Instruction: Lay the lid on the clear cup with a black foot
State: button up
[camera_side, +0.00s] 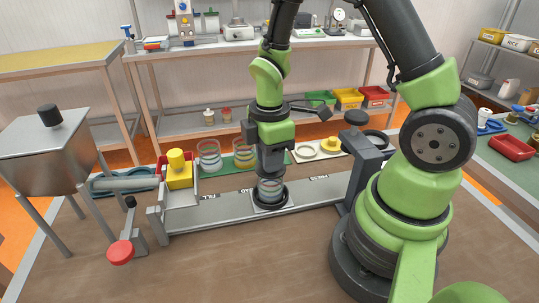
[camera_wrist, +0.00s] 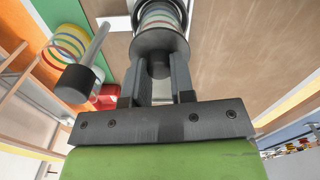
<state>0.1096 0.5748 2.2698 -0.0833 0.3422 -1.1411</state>
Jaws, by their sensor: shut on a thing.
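The clear cup (camera_side: 270,188) has coloured bands and stands upright on a dark round foot (camera_side: 270,200) at the middle of the grey rail. The banded cup also shows at the top of the wrist view (camera_wrist: 160,14). My gripper (camera_side: 270,172) points down right over this cup. In the wrist view my gripper (camera_wrist: 158,75) is shut on a grey round piece, seemingly the lid (camera_wrist: 160,42), whose disc lies across the cup's near end. I cannot tell whether the lid touches the rim. The fingers hide most of the lid in the side view.
Two banded clear cups (camera_side: 210,156) stand on a green mat left of my gripper. A yellow block (camera_side: 180,170) and a red-topped lever (camera_side: 121,252) are at the left.

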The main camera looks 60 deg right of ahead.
jog(key=shift+f, duration=0.55)
dwell(0.6)
jog(key=o, duration=1.5)
jog(key=shift+r, duration=3.55)
